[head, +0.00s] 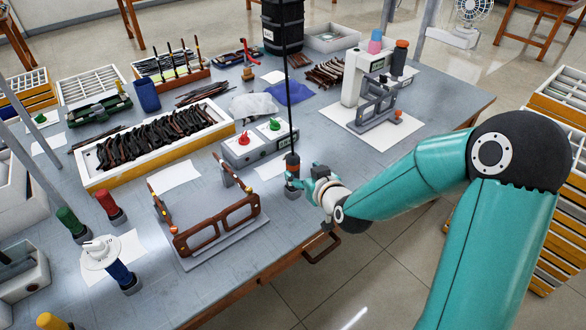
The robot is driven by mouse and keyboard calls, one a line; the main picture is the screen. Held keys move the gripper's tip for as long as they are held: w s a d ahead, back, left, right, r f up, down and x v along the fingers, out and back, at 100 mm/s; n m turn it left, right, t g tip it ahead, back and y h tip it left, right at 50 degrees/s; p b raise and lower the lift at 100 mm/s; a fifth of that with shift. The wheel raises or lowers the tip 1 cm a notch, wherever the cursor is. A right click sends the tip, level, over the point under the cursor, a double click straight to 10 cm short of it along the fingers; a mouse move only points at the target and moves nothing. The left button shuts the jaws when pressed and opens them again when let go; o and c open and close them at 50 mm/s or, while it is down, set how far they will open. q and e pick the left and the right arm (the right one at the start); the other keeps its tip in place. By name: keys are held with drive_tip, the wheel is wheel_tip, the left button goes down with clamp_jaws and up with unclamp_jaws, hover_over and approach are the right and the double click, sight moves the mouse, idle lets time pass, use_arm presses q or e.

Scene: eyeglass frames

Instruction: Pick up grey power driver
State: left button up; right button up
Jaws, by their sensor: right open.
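A dark grey power driver (292,162) with an orange band stands upright near the front edge of the bench, at the lower end of a black vertical cord or pole. My right gripper (299,179), teal and white, reaches in from the right at the driver's lower body. Its jaws are open and their tips are right beside the driver. They cover part of its right side, and I cannot tell whether they touch it. My left gripper is not in view.
A wooden glasses frame on a grey stand (218,229) is just left of the driver. A control box (252,145) with red and green knobs stands behind. A white press machine (366,78) stands at the back right. The bench (440,100) is bare at right.

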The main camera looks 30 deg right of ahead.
sight(296, 165)
drive_tip(key=shift+x, duration=0.9)
drive_tip(key=p+x, duration=0.1)
drive_tip(key=x, duration=0.3)
drive_tip(key=shift+w+r+p, duration=0.15)
drive_tip(key=shift+r+p, duration=0.05)
drive_tip(key=shift+p, duration=0.15)
drive_tip(key=shift+w+d+f, duration=0.1)
drive_tip(key=shift+w+f, duration=0.2)
drive_tip(key=shift+w, duration=0.25)
drive_tip(key=shift+r, duration=0.1)
clamp_jaws()
